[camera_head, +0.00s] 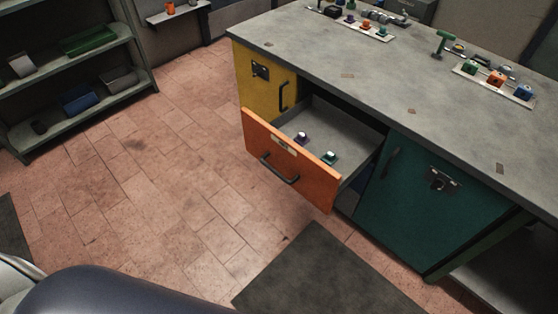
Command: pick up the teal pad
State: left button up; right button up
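The orange-fronted drawer (300,163) is pulled out of the workbench. Inside it are two small items with pale tops: a teal-green one (329,157), which looks like the teal pad, near the drawer's front right, and a purple one (302,138) to its left. They stand apart on the grey drawer floor. They are too small to make out in detail. Neither of my grippers is in view.
The grey worktop (400,95) carries two pale trays of small coloured items, one at the back (368,30) and one at the right (497,86). A yellow door (262,90) and teal door (415,205) flank the drawer. Tiled floor in front is clear; a dark mat (325,275) lies there.

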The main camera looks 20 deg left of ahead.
aim_at(330, 158)
jog(key=i+j+z, duration=0.1)
jog(key=z, duration=0.75)
jog(key=i+j+z, duration=0.1)
jog(key=j+z, duration=0.25)
jog(key=j, duration=0.45)
jog(key=j+z, duration=0.4)
jog(key=j, duration=0.35)
jog(key=j+z, duration=0.35)
jog(key=j, duration=0.45)
